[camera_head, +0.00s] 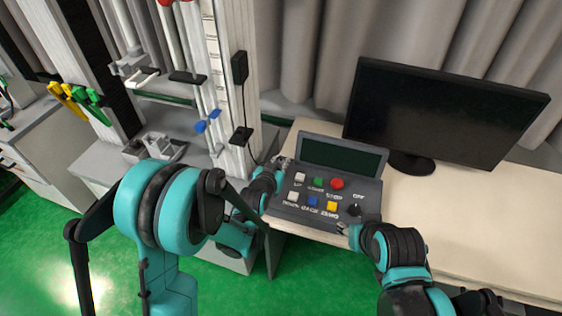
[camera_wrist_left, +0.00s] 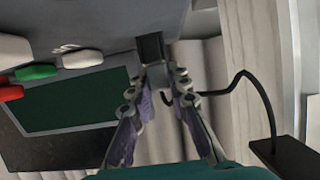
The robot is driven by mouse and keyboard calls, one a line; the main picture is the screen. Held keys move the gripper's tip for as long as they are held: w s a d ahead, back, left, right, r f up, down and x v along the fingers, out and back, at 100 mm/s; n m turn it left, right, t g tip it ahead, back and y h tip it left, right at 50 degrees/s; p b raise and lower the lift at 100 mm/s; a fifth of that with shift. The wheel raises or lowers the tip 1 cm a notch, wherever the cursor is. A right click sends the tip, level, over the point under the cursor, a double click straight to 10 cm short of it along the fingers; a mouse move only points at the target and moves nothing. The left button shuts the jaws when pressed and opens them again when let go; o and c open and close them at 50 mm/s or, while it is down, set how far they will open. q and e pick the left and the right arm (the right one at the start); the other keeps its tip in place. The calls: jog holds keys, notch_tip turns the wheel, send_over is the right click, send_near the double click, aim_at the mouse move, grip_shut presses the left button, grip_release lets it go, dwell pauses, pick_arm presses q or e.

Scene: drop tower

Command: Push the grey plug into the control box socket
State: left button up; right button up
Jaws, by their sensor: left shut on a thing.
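The dark grey control box (camera_head: 318,218) stands on the left end of the desk, with coloured buttons and a dark green screen. In the left wrist view, a black socket (camera_wrist_left: 150,46) sticks out of the control box's side (camera_wrist_left: 110,22). My left gripper (camera_head: 283,162) is at the box's left side. Its fingertips (camera_wrist_left: 158,92) are shut on the grey plug (camera_wrist_left: 157,71), close in front of the socket. The plug's front end seems to meet the socket; I cannot tell how deep it sits. My right gripper (camera_head: 344,229) is at the box's front right corner, its fingers too small to read.
A black cable (camera_wrist_left: 245,80) loops from the plug to a black block (camera_wrist_left: 285,157) on the right. The drop tower (camera_head: 228,80) rises at the left. The desk right of the box is mostly clear.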

pick_arm(q)
jog(key=o, duration=1)
jog(key=shift+c, duration=0.2)
jog(key=v, duration=1.2)
jog(key=shift+r, duration=0.1)
jog(key=shift+a, duration=0.1)
jog(key=shift+a+r, duration=0.1)
jog(key=shift+a, duration=0.15)
jog(key=s+a+r+n+g+y, duration=0.1)
jog(key=s+a+g+y, duration=0.1)
jog(key=s+a, duration=0.4)
jog(key=s+a+r+n+g+y, duration=0.2)
jog(key=s+a+g, duration=0.2)
jog(key=s+a, duration=0.3)
jog(key=s, duration=0.4)
jog(key=shift+s+a+n, duration=0.3)
jog(key=shift+s+a, duration=0.05)
